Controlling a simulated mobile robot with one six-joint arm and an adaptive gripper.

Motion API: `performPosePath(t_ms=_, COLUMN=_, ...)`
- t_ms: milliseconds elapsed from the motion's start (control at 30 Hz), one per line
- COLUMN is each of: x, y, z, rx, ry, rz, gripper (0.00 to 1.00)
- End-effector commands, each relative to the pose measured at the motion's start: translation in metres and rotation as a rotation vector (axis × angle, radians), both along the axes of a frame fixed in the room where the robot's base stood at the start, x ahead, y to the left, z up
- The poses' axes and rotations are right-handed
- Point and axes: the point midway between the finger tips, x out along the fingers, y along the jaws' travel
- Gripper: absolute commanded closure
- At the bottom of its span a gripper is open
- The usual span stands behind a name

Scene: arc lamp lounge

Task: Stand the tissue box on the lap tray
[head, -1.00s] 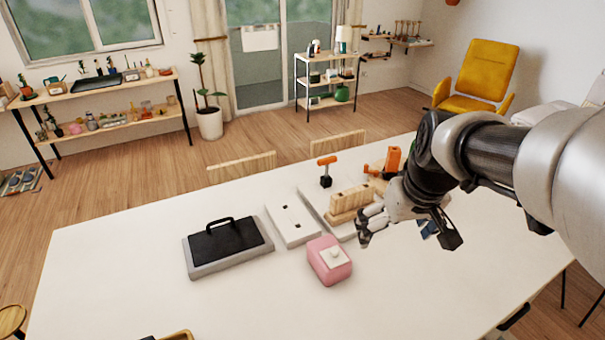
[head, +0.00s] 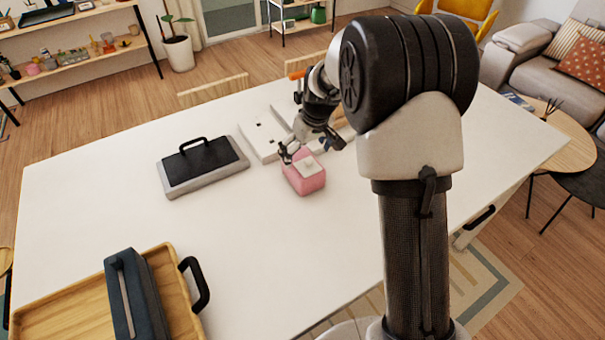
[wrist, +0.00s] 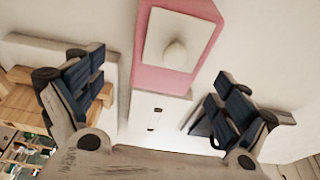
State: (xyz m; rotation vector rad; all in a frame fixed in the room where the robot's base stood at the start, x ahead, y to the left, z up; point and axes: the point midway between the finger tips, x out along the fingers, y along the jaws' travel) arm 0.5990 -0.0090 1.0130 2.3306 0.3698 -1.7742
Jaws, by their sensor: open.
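The pink tissue box (head: 306,184) with a white top and a small knob-like tuft stands upright near the middle of the white table. It also shows at the top of the wrist view (wrist: 147,76). My gripper (head: 310,148) is open and empty, just behind and above the box. In the wrist view my two dark-padded fingers (wrist: 152,102) are spread wide, with the box ahead between them. A wooden tray with a black handle (head: 172,285), which looks like the lap tray, lies at the near left. A long dark case (head: 130,300) lies across it.
A grey slab with a black top and handle (head: 203,166) lies left of the box. White panels (head: 262,138) and a wooden piece lie behind the box, partly hidden by my arm. The table between the box and the tray is clear.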

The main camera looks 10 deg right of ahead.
Motion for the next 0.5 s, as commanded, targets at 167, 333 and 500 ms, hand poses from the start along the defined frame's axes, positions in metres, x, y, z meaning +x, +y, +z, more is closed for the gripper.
performPosePath(t_ms=167, x=0.005, y=0.002, z=-0.020, rx=0.000, ry=-0.001, rz=0.000, gripper=0.06)
performPosePath(t_ms=333, x=0.006, y=0.003, z=-0.027, rx=0.000, ry=-0.001, rz=0.001, gripper=0.06)
performPosePath(t_ms=500, x=0.003, y=0.008, z=-0.051, rx=0.000, ry=0.002, rz=0.001, gripper=0.06)
